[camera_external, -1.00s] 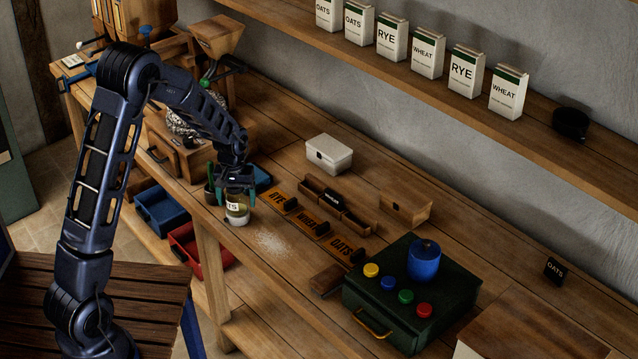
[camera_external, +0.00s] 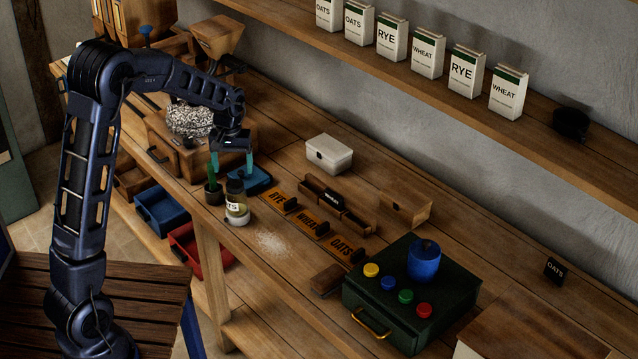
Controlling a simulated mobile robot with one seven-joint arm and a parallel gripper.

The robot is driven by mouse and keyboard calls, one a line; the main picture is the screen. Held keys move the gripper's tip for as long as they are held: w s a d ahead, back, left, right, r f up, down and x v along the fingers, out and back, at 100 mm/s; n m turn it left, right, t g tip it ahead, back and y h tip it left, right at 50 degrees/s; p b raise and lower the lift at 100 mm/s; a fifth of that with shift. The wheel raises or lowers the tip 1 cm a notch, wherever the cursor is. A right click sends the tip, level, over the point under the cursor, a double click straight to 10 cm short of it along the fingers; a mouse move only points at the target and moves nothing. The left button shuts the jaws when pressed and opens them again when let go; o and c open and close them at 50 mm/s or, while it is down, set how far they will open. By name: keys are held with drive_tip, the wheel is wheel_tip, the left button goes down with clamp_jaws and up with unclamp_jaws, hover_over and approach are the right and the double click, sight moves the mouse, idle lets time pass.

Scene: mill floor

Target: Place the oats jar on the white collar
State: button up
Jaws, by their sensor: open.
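The oats jar (camera_external: 236,198) is a small glass jar with a dark lid and a white label ending in "TS". It stands upright near the bench's front edge. A white band (camera_external: 236,220) shows around its foot, which looks like the white collar; how deep the jar sits in it is too small to tell. My gripper (camera_external: 232,167) is open and empty, its teal fingers pointing down behind and above the jar, apart from it.
A potted cactus (camera_external: 213,190) stands just left of the jar, and a blue tray (camera_external: 252,180) lies behind it. Orange RYE, WHEAT and OATS plates (camera_external: 308,222) lie to the right. Spilled flour (camera_external: 271,243) lies in front. A green box (camera_external: 412,295) with coloured knobs stands farther right.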

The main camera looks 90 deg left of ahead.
drive_tip(key=w+d+r+m+t, duration=0.1)
drive_tip(key=w+d+r+m, duration=0.3)
drive_tip(key=d, duration=0.6)
drive_tip(key=w+d+r+m, duration=0.1)
drive_tip(key=w+d+r, duration=0.2)
drive_tip(key=d+r, duration=0.5)
drive_tip(key=w+d+r+m+t, duration=0.1)
drive_tip(key=w+d+r+m, duration=0.15)
drive_tip(key=d, duration=0.95)
drive_tip(key=s+d+m+t, duration=0.1)
drive_tip(key=s+d+m, duration=0.2)
drive_tip(key=d, duration=0.5)
drive_tip(key=s+d+r+m, duration=0.1)
drive_tip(key=s+d+m, duration=0.3)
drive_tip(key=d, duration=0.5)
drive_tip(key=s+d+r+m+t, duration=0.1)
drive_tip(key=s+d+m, duration=0.2)
drive_tip(key=d, duration=0.6)
drive_tip(key=s, duration=0.2)
drive_tip(key=shift+s+r+t, duration=0.25)
drive_tip(key=shift+s+t, duration=0.05)
drive_tip(key=shift+d+m, duration=0.1)
drive_tip(key=shift+m, duration=0.15)
